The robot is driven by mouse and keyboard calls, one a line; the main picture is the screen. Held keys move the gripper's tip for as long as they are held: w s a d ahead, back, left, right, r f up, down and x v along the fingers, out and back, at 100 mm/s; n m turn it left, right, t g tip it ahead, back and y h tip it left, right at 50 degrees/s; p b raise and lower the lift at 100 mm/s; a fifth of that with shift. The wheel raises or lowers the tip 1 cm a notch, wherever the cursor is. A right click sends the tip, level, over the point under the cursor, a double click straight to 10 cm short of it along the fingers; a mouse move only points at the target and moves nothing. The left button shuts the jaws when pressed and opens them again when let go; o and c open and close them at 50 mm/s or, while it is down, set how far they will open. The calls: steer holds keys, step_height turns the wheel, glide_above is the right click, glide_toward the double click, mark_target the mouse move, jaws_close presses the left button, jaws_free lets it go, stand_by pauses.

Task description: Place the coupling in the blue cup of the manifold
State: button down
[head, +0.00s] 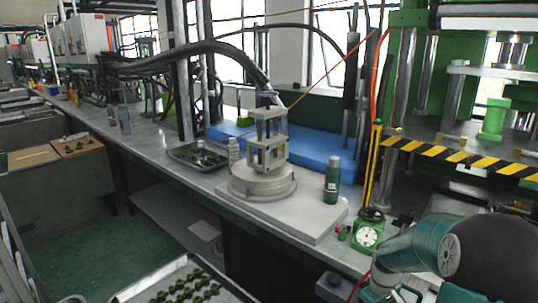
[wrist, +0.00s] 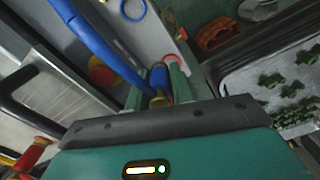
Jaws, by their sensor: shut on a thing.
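My gripper (wrist: 160,92) is shut on a small blue cylinder with a brass-coloured collar, which looks like the coupling (wrist: 158,78). It stands between the two green fingers in the wrist view. A blue ring (wrist: 144,14), which seems to be the blue cup, lies on a pale grey surface (wrist: 152,40) beyond the fingertips, apart from the coupling. A red ring (wrist: 172,59) is nearer, just past the fingertips. The manifold's full shape is not clear. In the head view only my arm shows at the lower right; coupling and cups cannot be made out there.
A thick blue hose (wrist: 92,38) runs close to my fingers on the left. Red-and-yellow fittings (wrist: 102,72) lie beside it. A tray of green parts (wrist: 285,85) is at right. In the head view, a dial gauge (head: 367,232) and a green bottle (head: 332,180) stand near my arm.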

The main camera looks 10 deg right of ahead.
steer(key=w+a+f+m, duration=0.1)
steer(key=w+a+f, duration=0.2)
steer(key=a, duration=0.4)
steer(key=w+a+f+m, duration=0.1)
steer(key=w+a+f, duration=0.2)
steer(key=a, duration=0.3)
steer(key=w+a+f+m, duration=0.2)
steer(key=w+a+f, duration=0.1)
steer(key=a, duration=0.4)
steer(key=shift+w+a+f, duration=0.3)
steer(key=shift+w+f, duration=0.05)
steer(key=shift+f, duration=0.1)
steer(key=shift+a, duration=0.2)
